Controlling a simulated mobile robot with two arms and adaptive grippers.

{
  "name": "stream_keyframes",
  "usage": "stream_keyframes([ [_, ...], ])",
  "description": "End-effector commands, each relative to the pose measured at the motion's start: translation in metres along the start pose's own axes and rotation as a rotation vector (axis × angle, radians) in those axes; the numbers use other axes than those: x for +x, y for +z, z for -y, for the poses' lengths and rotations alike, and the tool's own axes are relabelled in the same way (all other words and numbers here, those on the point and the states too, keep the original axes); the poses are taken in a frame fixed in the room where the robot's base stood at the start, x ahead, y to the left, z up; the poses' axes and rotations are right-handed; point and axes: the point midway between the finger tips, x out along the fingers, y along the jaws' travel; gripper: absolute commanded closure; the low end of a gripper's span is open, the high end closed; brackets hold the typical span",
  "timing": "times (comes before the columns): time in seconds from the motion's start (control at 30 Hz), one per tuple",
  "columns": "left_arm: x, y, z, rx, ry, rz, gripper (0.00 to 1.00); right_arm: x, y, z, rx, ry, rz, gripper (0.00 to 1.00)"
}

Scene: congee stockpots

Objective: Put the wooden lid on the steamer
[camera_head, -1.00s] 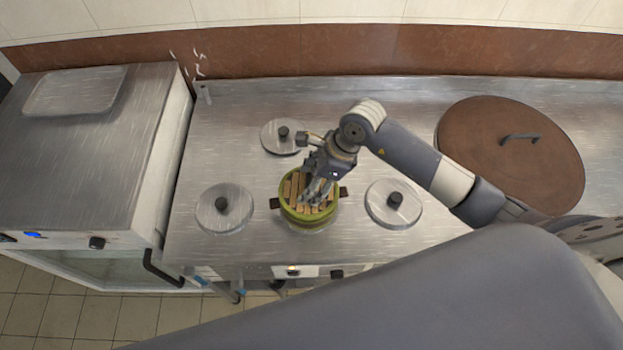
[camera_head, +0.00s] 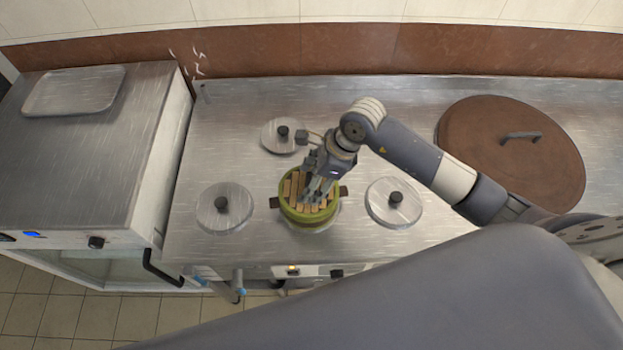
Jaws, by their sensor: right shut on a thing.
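The steamer (camera_head: 309,224) is a small round green vessel with dark side handles, standing on the steel counter between two knobbed metal lids. Light brown wooden slats, which I take for the wooden lid (camera_head: 295,187), lie level within its rim. My right gripper (camera_head: 318,194) reaches down over the steamer from the upper right. Its fingers are shut on the wooden lid, at the slats, and cover part of them. The exact contact is hidden by the fingers. My left gripper is not in view.
Three knobbed metal lids surround the steamer: left (camera_head: 224,208), right (camera_head: 393,203) and behind (camera_head: 281,136). A large brown round cover (camera_head: 480,150) with a dark handle lies at the right. A steel cabinet (camera_head: 80,160) with a tray (camera_head: 75,91) stands left. The counter's back left is clear.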

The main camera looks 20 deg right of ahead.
Motion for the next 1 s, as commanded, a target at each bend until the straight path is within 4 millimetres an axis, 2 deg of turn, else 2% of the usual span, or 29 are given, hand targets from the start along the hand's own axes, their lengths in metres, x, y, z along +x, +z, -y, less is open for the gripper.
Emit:
stream_keyframes([
  [1.0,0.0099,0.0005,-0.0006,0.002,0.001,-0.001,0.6,0.0062,-0.0025,-0.0002,0.0,0.0,0.0,0.63],
])
